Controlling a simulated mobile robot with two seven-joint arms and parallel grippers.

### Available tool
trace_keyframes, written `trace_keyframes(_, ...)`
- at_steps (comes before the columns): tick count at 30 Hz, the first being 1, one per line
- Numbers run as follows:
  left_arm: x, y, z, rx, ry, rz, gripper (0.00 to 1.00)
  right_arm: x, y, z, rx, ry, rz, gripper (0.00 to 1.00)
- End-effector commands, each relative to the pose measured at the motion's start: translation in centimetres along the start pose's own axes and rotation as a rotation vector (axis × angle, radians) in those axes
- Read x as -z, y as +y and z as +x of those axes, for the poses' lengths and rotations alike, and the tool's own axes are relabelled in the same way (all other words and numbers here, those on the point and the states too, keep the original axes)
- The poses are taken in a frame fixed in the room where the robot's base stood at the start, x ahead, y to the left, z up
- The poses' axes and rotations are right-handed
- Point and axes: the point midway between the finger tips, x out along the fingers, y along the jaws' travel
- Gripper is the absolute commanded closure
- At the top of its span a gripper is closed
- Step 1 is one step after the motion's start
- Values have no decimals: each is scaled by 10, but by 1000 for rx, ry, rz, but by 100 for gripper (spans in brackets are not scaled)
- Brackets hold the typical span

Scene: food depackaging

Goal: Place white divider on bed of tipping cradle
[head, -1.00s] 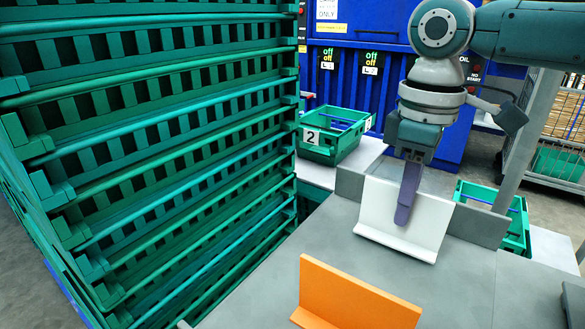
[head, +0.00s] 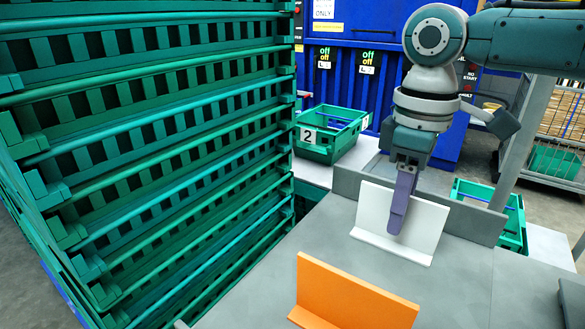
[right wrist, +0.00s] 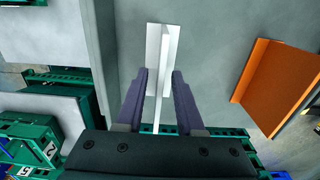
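The white divider (head: 377,212), an L-shaped plate with an upright wall and a flat foot, stands on a grey surface (head: 300,235). My right gripper (head: 398,228), with purple fingers, points down at the divider's upright wall. In the right wrist view, the right gripper (right wrist: 160,75) has one finger on each side of the white divider (right wrist: 157,42), with gaps showing, so it looks open around it. I cannot tell for sure which grey part is the tipping cradle's bed. My left gripper is not in view.
An orange L-shaped divider (head: 350,292) stands on the grey surface in front. A tall stack of green crates (head: 150,150) rises at the left. A green crate (head: 318,150) marked 2 sits behind. A raised grey edge (head: 470,222) runs behind the white divider.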

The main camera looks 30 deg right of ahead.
Motion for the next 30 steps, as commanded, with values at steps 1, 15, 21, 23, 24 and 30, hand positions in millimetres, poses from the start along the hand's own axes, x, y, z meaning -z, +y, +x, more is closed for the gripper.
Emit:
trace_keyframes(1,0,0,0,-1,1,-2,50,0,0,-3,-1,1,0,63)
trace_keyframes(15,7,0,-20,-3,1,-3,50,1,0,-98,-1,4,0,63)
trace_keyframes(21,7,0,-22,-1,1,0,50,1,0,-119,1,2,0,63)
trace_keyframes(23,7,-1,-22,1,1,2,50,1,0,-122,1,2,0,63)
trace_keyframes(24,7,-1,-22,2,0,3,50,1,0,-122,1,1,0,63)
trace_keyframes(30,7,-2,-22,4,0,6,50,0,0,-122,1,1,0,63)
